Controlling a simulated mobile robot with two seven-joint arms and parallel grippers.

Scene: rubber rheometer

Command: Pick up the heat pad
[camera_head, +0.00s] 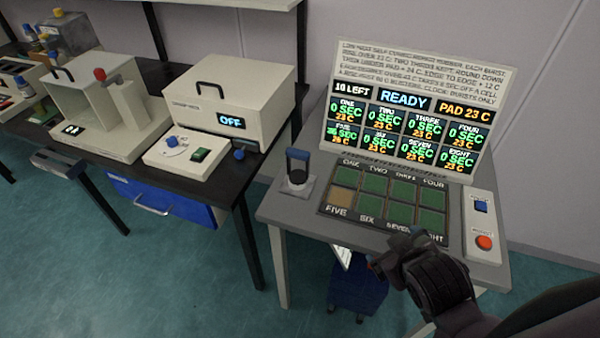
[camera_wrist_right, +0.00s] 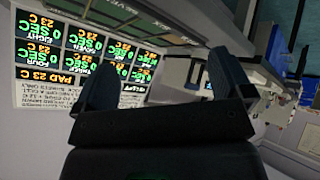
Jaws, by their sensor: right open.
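What looks like the heat pad (camera_head: 298,167), a small dark block with an upright blue-black loop handle, stands on a light plate at the left side of the grey table (camera_head: 262,210). My right gripper (camera_head: 392,252) is at the table's front edge, below and to the right of the pad and apart from it. In the right wrist view its two dark fingers (camera_wrist_right: 163,70) are spread with nothing between them. The pad cannot be made out in that view. My left gripper is not in view.
A cell grid (camera_head: 384,203) has several green cells and one tan cell, FIVE. Behind it a display board (camera_head: 410,105) reads READY and PAD 23 C. A button box (camera_head: 483,225) stands right.

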